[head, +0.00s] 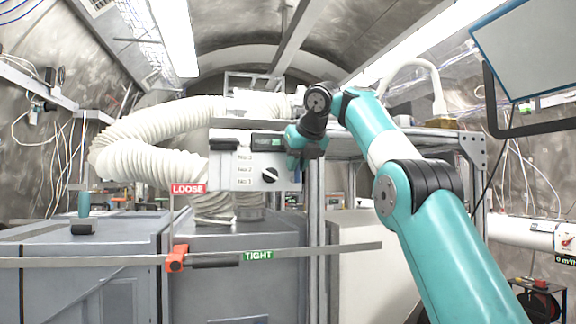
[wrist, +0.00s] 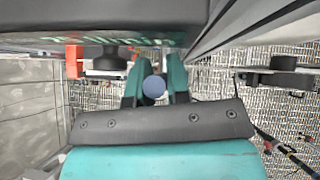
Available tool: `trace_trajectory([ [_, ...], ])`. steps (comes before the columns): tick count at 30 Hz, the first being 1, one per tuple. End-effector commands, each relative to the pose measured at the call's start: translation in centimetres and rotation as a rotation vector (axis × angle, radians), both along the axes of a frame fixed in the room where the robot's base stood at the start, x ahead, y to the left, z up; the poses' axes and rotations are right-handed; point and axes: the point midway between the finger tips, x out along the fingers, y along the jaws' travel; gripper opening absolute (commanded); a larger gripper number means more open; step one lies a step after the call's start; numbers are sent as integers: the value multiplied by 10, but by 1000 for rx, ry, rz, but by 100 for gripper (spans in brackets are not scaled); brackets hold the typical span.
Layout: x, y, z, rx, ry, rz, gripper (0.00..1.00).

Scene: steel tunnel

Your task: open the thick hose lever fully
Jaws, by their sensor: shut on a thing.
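The thick white ribbed hose (head: 150,120) curves from the left towards the rear of a white box (head: 240,172). My gripper (head: 297,160) is at the right edge of this box in the head view. In the wrist view my gripper (wrist: 154,88) has its teal fingers closed around a round blue-grey end (wrist: 154,87), seen end-on. This looks like the grip of the lever. The rest of the lever is hidden, so its angle cannot be told.
A black dial (head: 269,174) marked No.1 to No.3 is on the box front, close to my gripper. Grey cabinets (head: 235,275) stand below. A metal frame (head: 313,235) stands beside the box.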

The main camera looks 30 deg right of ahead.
Motion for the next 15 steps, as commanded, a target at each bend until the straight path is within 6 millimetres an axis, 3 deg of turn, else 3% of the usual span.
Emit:
trace_trajectory([
  [11, -1, -3, 0, -6, 2, -3, 0],
  [12, -1, -3, 0, -6, 2, -3, 24],
  [15, -1, -3, 0, -5, 2, -4, 42],
])
